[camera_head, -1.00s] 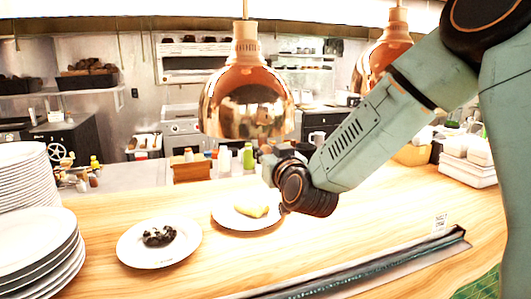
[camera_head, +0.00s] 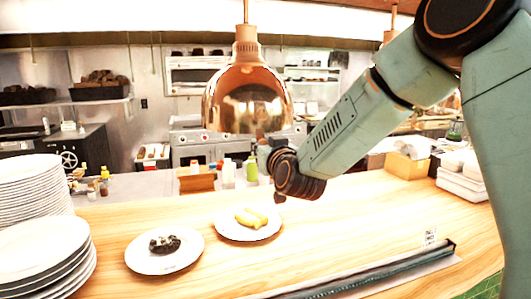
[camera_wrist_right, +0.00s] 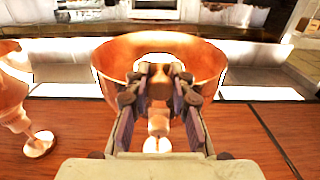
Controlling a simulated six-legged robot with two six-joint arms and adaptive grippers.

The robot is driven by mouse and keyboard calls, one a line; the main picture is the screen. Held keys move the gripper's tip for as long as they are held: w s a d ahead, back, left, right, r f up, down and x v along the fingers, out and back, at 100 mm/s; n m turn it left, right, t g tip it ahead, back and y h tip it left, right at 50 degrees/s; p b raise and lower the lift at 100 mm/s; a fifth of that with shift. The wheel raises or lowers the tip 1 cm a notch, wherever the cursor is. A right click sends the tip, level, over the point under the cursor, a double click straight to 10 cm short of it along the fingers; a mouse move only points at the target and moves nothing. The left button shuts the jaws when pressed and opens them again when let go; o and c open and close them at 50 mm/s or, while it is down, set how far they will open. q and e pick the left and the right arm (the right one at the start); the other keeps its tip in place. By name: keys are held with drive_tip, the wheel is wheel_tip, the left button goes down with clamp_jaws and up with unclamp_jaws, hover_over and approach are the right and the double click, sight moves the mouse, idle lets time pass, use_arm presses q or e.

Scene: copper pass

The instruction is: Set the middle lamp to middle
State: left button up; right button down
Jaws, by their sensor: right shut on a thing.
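A copper dome lamp (camera_head: 248,100) hangs in the middle of the head view. A second lamp's top (camera_head: 391,33) shows behind my right arm; the rest is hidden. In the right wrist view, my right gripper (camera_wrist_right: 160,85) is shut on the narrow copper part of a lamp (camera_wrist_right: 110,62), whose wide shade opens behind the fingers. Another copper lamp (camera_wrist_right: 14,90) shows at the left edge there. In the head view my right wrist hides the fingers, so I cannot tell which lamp they hold. My left gripper is not in view.
Plate stacks (camera_head: 45,250) stand at the left of the wooden counter (camera_head: 350,220). A plate with dark food (camera_head: 140,262) and a plate with yellow food (camera_head: 228,230) lie mid-counter. Bottles (camera_head: 251,170) stand behind. White containers (camera_head: 465,180) stand at the right.

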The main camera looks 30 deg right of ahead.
wheel_tip(320, 180, up, 2)
drive_tip(key=shift+p, duration=0.4)
drive_tip(key=c, duration=1.6)
unclamp_jaws()
drive_tip(key=shift+c, duration=0.2)
drive_tip(key=o, duration=0.5)
drive_tip(key=shift+s+a+r, duration=0.1)
drive_tip(key=shift+s, duration=0.2)
drive_tip(key=shift+w, duration=0.2)
drive_tip(key=v, duration=1.2)
drive_tip(key=shift+s, duration=0.1)
